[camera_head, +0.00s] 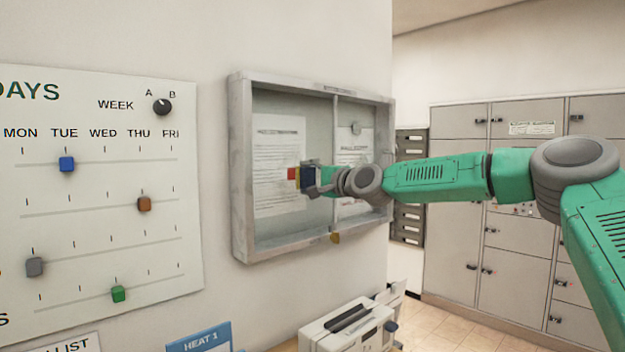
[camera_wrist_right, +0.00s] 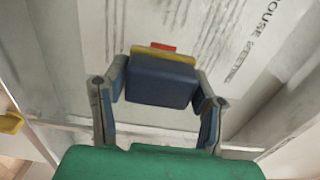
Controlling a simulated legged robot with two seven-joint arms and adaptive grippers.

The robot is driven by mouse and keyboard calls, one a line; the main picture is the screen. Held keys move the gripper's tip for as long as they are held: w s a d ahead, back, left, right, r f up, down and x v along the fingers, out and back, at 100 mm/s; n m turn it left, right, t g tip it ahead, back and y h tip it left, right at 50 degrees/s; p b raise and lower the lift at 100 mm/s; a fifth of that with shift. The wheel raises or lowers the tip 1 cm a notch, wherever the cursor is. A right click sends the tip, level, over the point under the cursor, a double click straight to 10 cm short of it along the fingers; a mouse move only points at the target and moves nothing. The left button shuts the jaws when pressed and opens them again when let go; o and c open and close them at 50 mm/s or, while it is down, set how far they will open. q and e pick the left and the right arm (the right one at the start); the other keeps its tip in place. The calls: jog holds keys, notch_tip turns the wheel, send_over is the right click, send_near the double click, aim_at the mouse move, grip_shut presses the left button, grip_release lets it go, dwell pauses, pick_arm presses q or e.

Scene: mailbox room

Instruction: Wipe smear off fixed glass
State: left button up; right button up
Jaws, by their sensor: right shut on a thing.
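A grey-framed wall case (camera_head: 240,180) with glass panes hangs on the wall, with printed sheets (camera_head: 278,150) behind the glass. My right gripper (camera_head: 314,180) is shut on a block with blue, yellow and red layers (camera_head: 307,174). In the right wrist view the blue block (camera_wrist_right: 160,85) sits between both fingers, its yellow and red layers toward the glass. The block is in front of the case near the middle divider; I cannot tell whether it touches the glass. No smear stands out clearly, and my arm hides part of the right pane. My left gripper is out of view.
A yellow tab (camera_head: 335,238) is at the case's lower edge. A board with coloured sliders (camera_head: 100,200) is on the left wall. A white machine (camera_head: 345,328) stands below the case. Grey lockers (camera_head: 515,260) stand at the right back.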

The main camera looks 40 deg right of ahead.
aim_at(274, 166)
jog(key=shift+s+a, duration=0.15)
jog(key=shift+a, duration=1.25)
jog(key=shift+s+a, duration=0.1)
jog(key=shift+a, duration=1.25)
jog(key=shift+s+a, duration=0.1)
jog(key=shift+a, duration=1.5)
jog(key=shift+r+p, duration=0.7)
jog(key=shift+r, duration=0.25)
jog(key=shift+d+f+b, duration=0.2)
jog(key=shift+d+b, duration=0.2)
jog(key=shift+d, duration=1.55)
jog(key=shift+w+d+r+b, duration=0.15)
jog(key=shift+d+b, duration=0.15)
jog(key=shift+d, duration=0.45)
jog(key=shift+w+d+f+b, duration=0.1)
jog(key=shift+d+b, duration=0.15)
jog(key=shift+d, duration=0.5)
jog(key=shift+w+d+b, duration=0.1)
jog(key=shift+d+b, duration=0.3)
jog(key=shift+d, duration=1.45)
jog(key=shift+a+r+p, duration=0.1)
jog(key=shift+r+p, duration=0.45)
jog(key=shift+r, duration=0.35)
jog(key=shift+a+f, duration=0.1)
jog(key=shift+a, duration=2.75)
jog(key=shift+s+a, duration=0.25)
jog(key=shift+a, duration=0.95)
jog(key=shift+s+a, duration=0.2)
jog(key=shift+a, duration=1)
